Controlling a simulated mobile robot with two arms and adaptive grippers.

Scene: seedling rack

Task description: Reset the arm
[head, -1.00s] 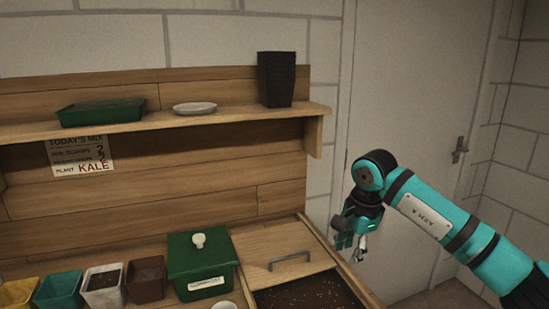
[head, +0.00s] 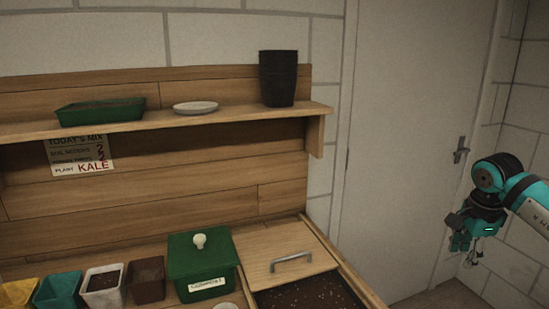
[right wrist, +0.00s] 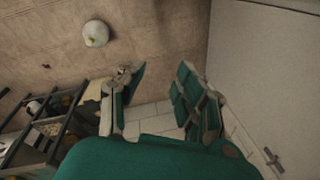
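My right arm comes in from the right edge of the head view. Its teal and black right gripper (head: 473,250) hangs in front of the pale door, well to the right of the bench. In the right wrist view the two green fingers of the right gripper (right wrist: 160,90) stand apart with nothing between them. My left gripper is not in view.
The bench holds a green lidded box (head: 203,268), a wooden lid with a metal handle (head: 290,262) partly over a soil bin, and several small pots. The shelf (head: 230,118) carries a green tray (head: 100,111), a white saucer (head: 195,107) and black pots (head: 278,79). Room around the right gripper looks clear.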

